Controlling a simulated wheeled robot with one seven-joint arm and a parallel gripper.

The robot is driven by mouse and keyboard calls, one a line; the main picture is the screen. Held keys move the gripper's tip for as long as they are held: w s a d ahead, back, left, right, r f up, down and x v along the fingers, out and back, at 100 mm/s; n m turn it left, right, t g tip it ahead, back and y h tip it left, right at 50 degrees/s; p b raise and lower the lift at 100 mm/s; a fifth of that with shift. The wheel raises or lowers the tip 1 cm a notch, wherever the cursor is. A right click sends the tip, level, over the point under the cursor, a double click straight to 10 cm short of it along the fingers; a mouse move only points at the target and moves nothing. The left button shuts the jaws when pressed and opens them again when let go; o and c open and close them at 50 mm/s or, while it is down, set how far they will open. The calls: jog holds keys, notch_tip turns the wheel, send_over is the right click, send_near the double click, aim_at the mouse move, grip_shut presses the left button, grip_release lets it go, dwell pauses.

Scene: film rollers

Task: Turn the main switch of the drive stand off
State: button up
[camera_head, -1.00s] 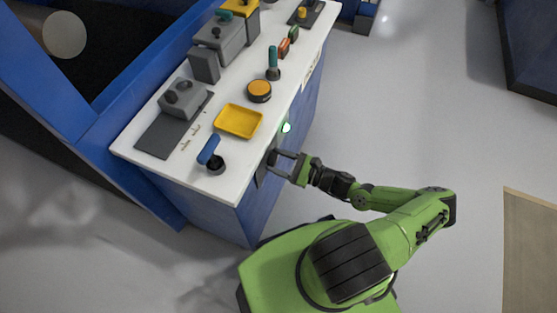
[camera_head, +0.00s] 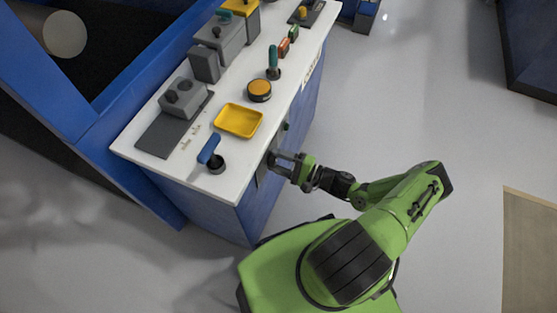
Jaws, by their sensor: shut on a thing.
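The drive stand (camera_head: 227,185) is a blue cabinet with a white top. On its side facing my arm is a grey switch plate (camera_head: 262,172), partly covered by my gripper. My gripper (camera_head: 274,160) reaches the plate from the right, its dark fingers pointing at it. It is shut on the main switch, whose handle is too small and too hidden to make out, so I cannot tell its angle. The small lamp (camera_head: 286,127) on the same side, beyond the gripper, is dark.
On the white top stand a blue-handled lever (camera_head: 209,153), a yellow tray (camera_head: 239,121), an orange button (camera_head: 259,90), a teal-handled lever (camera_head: 273,62) and grey boxes (camera_head: 182,97). The grey floor (camera_head: 420,110) right of the stand is clear.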

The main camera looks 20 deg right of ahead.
jog(key=shift+f+n, duration=0.1)
jog(key=shift+n, duration=0.8)
jog(key=o, duration=1.1)
jog(key=shift+c, duration=0.2)
jog(key=p+v, duration=0.1)
jog(key=v, duration=1.4)
jog(key=shift+s+d, duration=0.3)
